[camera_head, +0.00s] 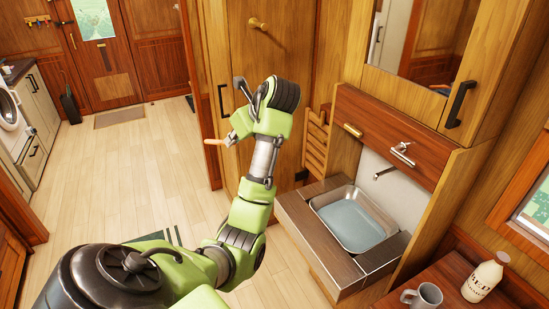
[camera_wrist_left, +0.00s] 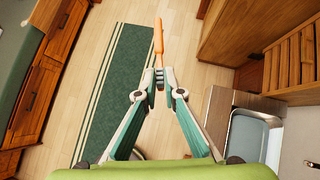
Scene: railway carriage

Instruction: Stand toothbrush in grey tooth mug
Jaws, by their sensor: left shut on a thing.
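My left gripper (camera_head: 231,139) is raised over the floor, left of the washbasin. It is shut on an orange toothbrush (camera_head: 214,141), which sticks out to the left in the head view. In the left wrist view the fingertips (camera_wrist_left: 160,74) are closed around the toothbrush (camera_wrist_left: 158,38), and its orange length points away from the gripper. The grey tooth mug (camera_head: 427,296) stands upright on the wooden table at the lower right, well apart from the gripper. Its bottom is cut off by the frame edge. My right gripper is not in view.
A metal basin (camera_head: 375,249) in a dark counter lies between gripper and mug, under a wall tap (camera_head: 385,172). A cream bottle (camera_head: 484,278) stands right of the mug on the table (camera_head: 448,276). A wooden cabinet wall is close beside the arm. The floor to the left is open.

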